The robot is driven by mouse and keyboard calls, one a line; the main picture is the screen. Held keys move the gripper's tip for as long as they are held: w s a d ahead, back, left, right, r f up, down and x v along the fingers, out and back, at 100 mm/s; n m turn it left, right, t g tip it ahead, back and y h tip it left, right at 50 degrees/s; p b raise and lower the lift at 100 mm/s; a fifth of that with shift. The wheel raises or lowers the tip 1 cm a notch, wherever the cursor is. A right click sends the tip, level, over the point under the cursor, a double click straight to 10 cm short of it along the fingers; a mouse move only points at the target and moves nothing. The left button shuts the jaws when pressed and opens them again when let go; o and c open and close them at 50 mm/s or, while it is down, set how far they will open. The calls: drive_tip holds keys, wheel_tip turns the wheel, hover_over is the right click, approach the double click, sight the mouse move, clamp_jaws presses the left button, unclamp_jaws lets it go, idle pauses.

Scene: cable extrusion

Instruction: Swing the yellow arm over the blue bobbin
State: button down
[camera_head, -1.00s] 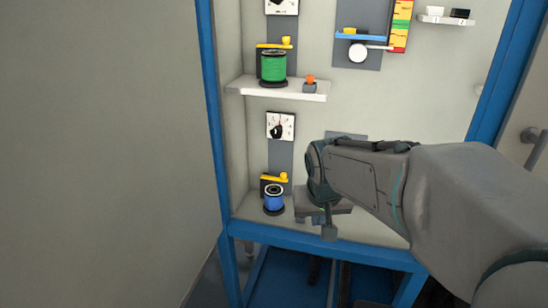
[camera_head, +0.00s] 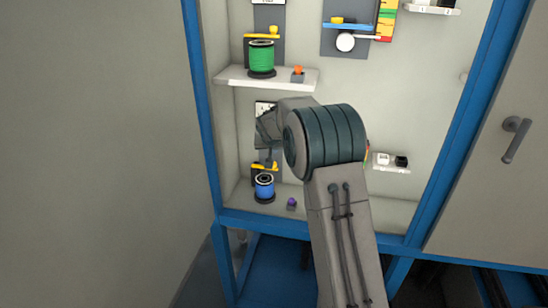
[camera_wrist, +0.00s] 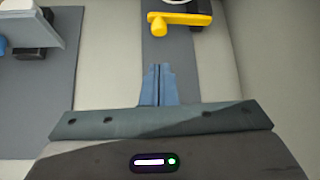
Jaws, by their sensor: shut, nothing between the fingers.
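The blue bobbin (camera_head: 264,187) stands upright on the cabinet floor at the left, with a pale rim on top. The yellow arm (camera_head: 260,166) is just behind and above it in the picture, with its knob at the right end. In the wrist view the yellow arm (camera_wrist: 185,20) lies near the top edge, its round knob at the left. A white ring beside it is cut off. My gripper (camera_wrist: 156,68) is shut and empty, its tips a little short of the yellow arm. In the head view my gripper is mostly hidden behind my wrist.
A white shelf (camera_head: 236,76) above carries a green bobbin (camera_head: 261,57) and an orange-topped block (camera_head: 297,73). A purple-topped block (camera_head: 292,203) sits right of the blue bobbin. A small shelf (camera_head: 390,168) holds white and black blocks. Blue posts (camera_head: 204,140) frame the cabinet.

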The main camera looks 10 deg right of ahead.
sight(274, 158)
drive_tip(key=shift+f, duration=0.1)
drive_tip(key=p+x, duration=0.2)
drive_tip(key=x, duration=0.7)
drive_tip(key=shift+w+d+f+p, duration=0.15)
drive_tip(key=shift+w+f+p, duration=0.1)
drive_tip(key=shift+w+p, duration=0.1)
drive_tip(key=shift+s+f+b, duration=0.15)
drive_tip(key=shift+f+b, duration=0.05)
drive_tip(key=shift+b, duration=0.45)
